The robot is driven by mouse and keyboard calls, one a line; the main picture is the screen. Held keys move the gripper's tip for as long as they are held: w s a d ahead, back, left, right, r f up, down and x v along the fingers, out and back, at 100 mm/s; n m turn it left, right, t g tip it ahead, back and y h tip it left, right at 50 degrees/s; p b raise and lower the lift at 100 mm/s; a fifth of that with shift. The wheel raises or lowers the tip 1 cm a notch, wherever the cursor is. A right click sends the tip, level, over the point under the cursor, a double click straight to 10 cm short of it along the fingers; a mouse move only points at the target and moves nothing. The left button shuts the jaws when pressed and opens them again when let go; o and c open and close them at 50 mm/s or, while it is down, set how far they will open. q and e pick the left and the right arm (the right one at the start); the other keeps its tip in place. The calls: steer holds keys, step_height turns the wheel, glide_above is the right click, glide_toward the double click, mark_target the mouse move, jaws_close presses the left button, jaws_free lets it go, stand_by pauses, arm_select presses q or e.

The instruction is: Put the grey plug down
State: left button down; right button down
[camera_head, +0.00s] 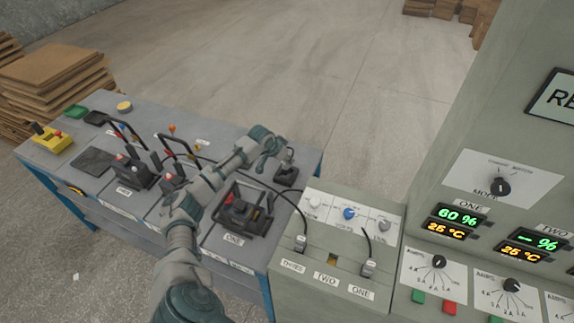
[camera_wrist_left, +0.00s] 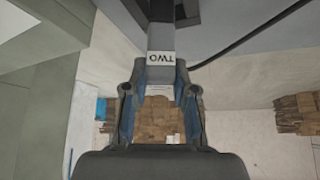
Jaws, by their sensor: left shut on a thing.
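The grey plug (camera_wrist_left: 161,40), with an upside-down label TWO (camera_wrist_left: 161,58), is between the fingertips of my left gripper (camera_wrist_left: 160,72) in the wrist view. The left gripper is shut on it. In the head view my left gripper (camera_head: 272,145) is over the far right corner of the grey bench. A small black stand (camera_head: 286,175) is just below and right of it. Dark parts border the plug's far end in the wrist view; I cannot tell whether it is seated in them. My right gripper is not in view.
Plugs THREE (camera_head: 301,242) and ONE (camera_head: 368,267) stand in the console; the slot above label TWO (camera_head: 332,260) is empty. Batteries with upright handles (camera_head: 128,172) stand on the bench (camera_head: 222,137). A black cable (camera_head: 262,184) runs past the arm.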

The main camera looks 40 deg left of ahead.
mark_target(287, 163)
arm_select(q)
steer(key=f, duration=0.3)
steer(key=shift+a+f, duration=0.15)
steer(key=shift+a, duration=0.1)
steer(key=shift+d, duration=0.15)
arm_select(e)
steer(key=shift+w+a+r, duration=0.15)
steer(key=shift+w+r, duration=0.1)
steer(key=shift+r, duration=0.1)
arm_select(q)
steer(key=c, duration=0.9)
jaws_free()
steer(key=shift+d, duration=0.15)
steer(key=shift+c, duration=0.2)
steer(key=shift+r, duration=0.2)
steer(key=shift+s+r, duration=0.2)
steer(key=p+v, duration=0.1)
steer(key=v, duration=1)
steer(key=shift+r, duration=0.2)
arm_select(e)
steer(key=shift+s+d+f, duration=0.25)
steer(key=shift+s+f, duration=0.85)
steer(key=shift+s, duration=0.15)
arm_select(q)
steer(key=shift+s, duration=0.1)
